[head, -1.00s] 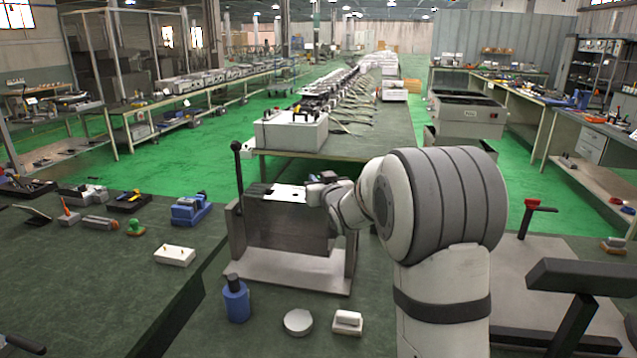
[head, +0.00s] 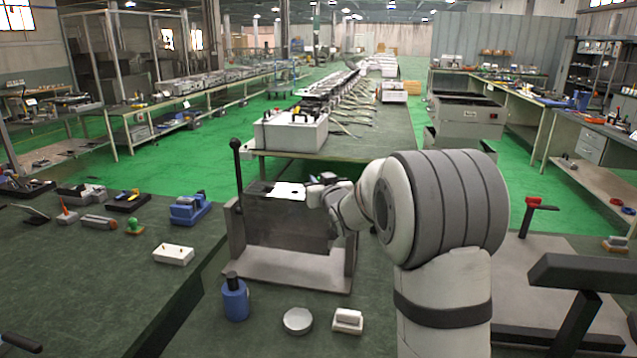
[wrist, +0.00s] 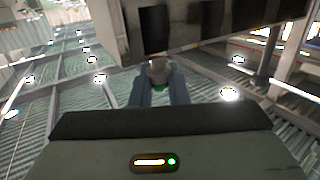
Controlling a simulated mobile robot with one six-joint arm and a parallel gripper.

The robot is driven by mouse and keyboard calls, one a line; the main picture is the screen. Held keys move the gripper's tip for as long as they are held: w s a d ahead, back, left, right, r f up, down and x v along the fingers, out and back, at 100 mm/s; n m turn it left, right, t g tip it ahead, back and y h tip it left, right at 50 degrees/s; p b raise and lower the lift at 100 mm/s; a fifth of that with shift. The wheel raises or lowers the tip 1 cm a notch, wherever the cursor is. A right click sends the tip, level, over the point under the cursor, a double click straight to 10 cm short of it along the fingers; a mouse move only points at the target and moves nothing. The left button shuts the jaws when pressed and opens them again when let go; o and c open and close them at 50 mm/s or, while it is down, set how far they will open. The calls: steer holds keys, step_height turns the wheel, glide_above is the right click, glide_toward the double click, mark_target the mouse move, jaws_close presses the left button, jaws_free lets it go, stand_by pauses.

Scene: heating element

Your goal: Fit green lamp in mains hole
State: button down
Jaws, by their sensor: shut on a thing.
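My gripper (wrist: 160,76) is shut on the green lamp (wrist: 160,87) in the wrist view. Green shows between the two bluish fingers, and a pale grey end sticks out past the tips. A grey panel (wrist: 198,25) with dark rectangular openings (wrist: 152,28) lies just beyond that end. I cannot tell whether they touch, or which opening is the mains hole. In the head view my gripper (head: 322,184) is at the upper right of the grey metal housing (head: 280,225), partly hidden by my arm. The lamp cannot be made out there.
The housing stands in a grey holder (head: 285,272) with a black-knobbed lever (head: 237,170) at its left. A blue bottle (head: 235,302), a round tin (head: 298,321) and a white block (head: 347,320) stand in front.

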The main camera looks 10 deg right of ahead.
steer(key=shift+f+b, duration=1.25)
steer(key=shift+b, duration=0.1)
steer(key=c, duration=1.3)
jaws_free()
steer(key=s, duration=0.5)
steer(key=s+d+b, duration=0.1)
steer(key=s, duration=0.1)
steer(key=shift+s+r, duration=0.25)
steer(key=shift+s, duration=0.15)
